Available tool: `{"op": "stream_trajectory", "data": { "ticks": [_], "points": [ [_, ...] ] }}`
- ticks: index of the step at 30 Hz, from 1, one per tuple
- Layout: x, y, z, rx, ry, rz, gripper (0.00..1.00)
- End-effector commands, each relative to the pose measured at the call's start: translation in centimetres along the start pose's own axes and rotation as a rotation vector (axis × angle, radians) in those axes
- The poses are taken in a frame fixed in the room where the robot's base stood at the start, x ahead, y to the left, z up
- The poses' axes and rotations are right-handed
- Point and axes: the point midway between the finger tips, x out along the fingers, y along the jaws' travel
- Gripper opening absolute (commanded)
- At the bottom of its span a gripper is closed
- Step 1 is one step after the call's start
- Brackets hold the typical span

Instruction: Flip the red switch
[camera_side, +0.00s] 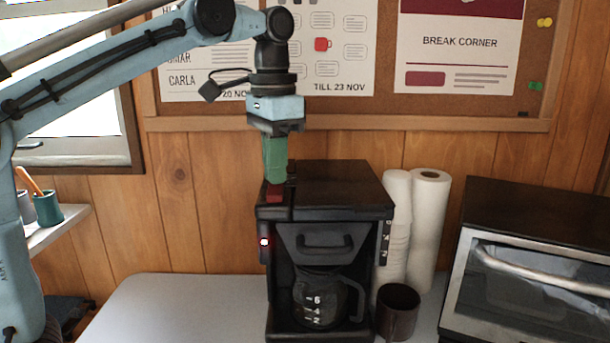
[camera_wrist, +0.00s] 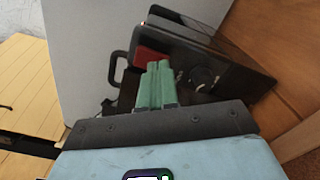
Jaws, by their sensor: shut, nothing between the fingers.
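The red switch (camera_side: 275,192) is on the top left front of the black coffee maker (camera_side: 340,184). In the wrist view the red switch (camera_wrist: 150,57) lies just beyond my fingertips, partly hidden by them. My gripper (camera_side: 274,180) points straight down with its green fingers shut and empty. Its tips are at the switch; I cannot tell whether they touch it. In the wrist view my gripper (camera_wrist: 159,66) also shows its fingers together. A small light (camera_side: 264,241) glows on the coffee maker's front left, with a red tint beside it.
A glass carafe (camera_side: 318,300) sits inside the coffee maker. A toaster oven (camera_side: 535,270) is at far right. The table (camera_side: 170,305) is clear on the left.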

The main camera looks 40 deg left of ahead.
Motion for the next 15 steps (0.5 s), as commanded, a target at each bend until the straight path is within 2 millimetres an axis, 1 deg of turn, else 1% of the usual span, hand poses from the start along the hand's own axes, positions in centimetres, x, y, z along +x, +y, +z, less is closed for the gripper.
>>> {"op": "stream_trajectory", "data": {
  "ticks": [10,15],
  "points": [
    [0.48,0.01,0.02,0.000,0.000,0.000,0.00],
    [-0.05,0.01,-0.02,0.000,-0.001,0.000,0.00]
  ]
}}
